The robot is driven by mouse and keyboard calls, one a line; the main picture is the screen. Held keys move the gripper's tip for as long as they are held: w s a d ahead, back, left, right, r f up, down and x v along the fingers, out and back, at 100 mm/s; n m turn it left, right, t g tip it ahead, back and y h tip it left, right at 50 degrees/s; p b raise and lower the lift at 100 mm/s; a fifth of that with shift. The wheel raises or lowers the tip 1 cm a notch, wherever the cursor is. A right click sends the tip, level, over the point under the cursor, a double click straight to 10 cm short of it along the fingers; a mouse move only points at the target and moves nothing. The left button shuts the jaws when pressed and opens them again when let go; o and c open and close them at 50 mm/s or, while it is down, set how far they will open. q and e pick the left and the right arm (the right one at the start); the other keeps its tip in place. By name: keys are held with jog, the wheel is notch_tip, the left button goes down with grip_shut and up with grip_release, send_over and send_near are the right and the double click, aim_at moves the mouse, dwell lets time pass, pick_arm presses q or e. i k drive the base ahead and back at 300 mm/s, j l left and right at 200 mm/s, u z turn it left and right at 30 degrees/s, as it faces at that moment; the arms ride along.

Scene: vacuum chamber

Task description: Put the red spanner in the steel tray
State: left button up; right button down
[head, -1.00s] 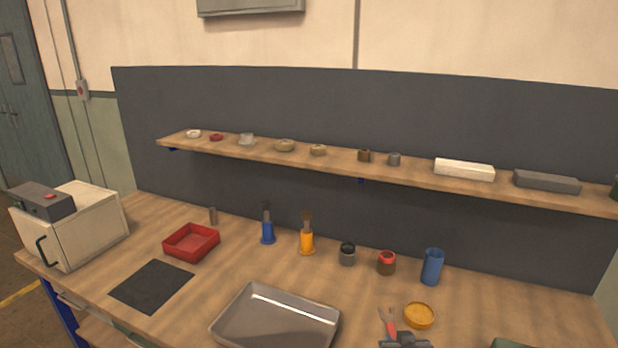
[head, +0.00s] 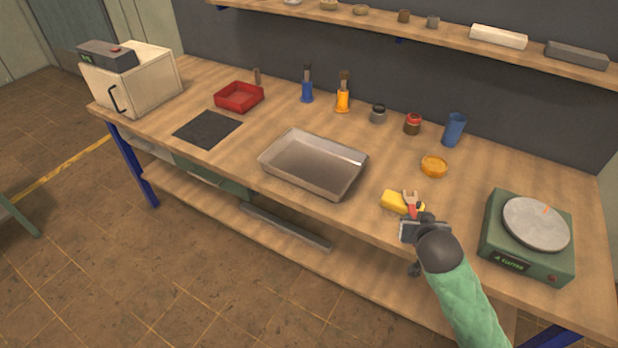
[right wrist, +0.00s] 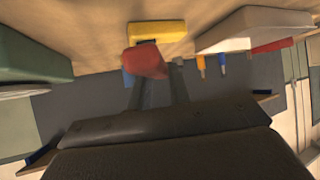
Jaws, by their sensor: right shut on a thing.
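The red spanner (head: 411,203) has a pale open-jaw end and is in my right gripper (head: 418,222). The gripper is shut on it near the front edge of the bench, and the jaw end points away from me. The spanner's red part also shows foreshortened in the right wrist view (right wrist: 146,62). It seems held above the bench, but the gap is hard to judge. The steel tray (head: 290,180) lies empty on the bench, to the left of the gripper; its side shows in the right wrist view (right wrist: 252,24). My left gripper is out of view.
A yellow block (head: 395,202) lies just behind and left of the spanner. A green hot plate (head: 510,262) stands to the right. An amber dish (head: 434,167), blue cup (head: 454,130) and several small containers stand behind. Bench between tray and yellow block is clear.

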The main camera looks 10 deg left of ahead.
aim_at(314, 167)
jog(key=k+l+u, duration=0.1)
jog(key=u, duration=1.2)
jog(key=k+l+u, duration=0.1)
jog(key=l, duration=0.35)
jog(key=k+l+u, duration=0.1)
jog(key=l, duration=0.3)
jog(key=k+l, duration=0.2)
jog(key=l, duration=0.2)
jog(key=i+l, duration=0.1)
jog(key=l, duration=0.6)
jog(key=i+u, duration=0.05)
